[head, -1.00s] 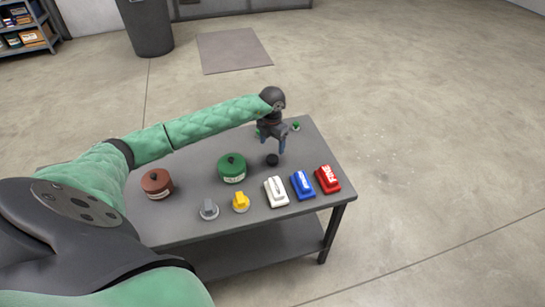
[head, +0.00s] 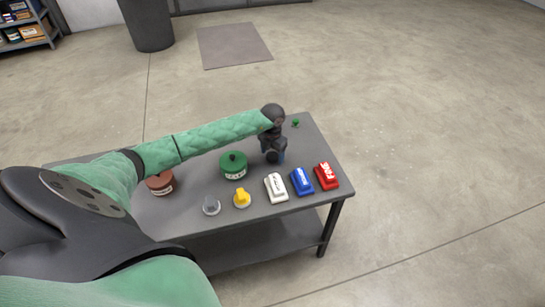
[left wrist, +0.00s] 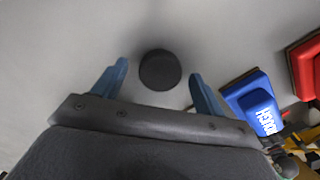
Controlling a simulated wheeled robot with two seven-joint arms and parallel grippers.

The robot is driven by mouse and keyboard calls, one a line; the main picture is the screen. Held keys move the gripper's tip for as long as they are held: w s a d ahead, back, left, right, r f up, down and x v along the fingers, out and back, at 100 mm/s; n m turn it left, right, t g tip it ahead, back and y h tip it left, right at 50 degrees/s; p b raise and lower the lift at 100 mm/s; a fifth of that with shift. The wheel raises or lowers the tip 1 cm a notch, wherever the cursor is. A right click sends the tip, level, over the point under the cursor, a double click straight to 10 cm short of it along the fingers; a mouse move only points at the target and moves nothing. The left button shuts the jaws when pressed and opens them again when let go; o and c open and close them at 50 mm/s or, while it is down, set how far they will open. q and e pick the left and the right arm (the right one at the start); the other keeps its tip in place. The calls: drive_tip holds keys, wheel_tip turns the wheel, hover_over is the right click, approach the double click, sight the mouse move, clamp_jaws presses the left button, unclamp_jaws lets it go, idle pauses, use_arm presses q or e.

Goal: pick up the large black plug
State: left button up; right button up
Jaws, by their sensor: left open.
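The large black plug (head: 272,157) is a dark round piece on the grey table, behind the white block. In the left wrist view it is a black disc (left wrist: 160,71) on the grey surface, lying between and slightly beyond the two blue fingers. My left gripper (head: 273,155) points down at the plug with its fingers either side. In the left wrist view my left gripper (left wrist: 158,72) is open, with a gap between each finger and the plug. My right gripper is not in view.
The table (head: 190,222) also bears a green lidded pot (head: 233,168), a brown one (head: 160,185), grey (head: 211,206) and yellow (head: 242,199) knobbed pieces, white (head: 276,188), blue (head: 301,182) and red (head: 326,176) blocks. A small green piece (head: 295,123) lies behind.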

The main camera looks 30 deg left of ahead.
use_arm(q)
drive_tip(key=shift+f, duration=0.15)
drive_tip(key=c, duration=1.1)
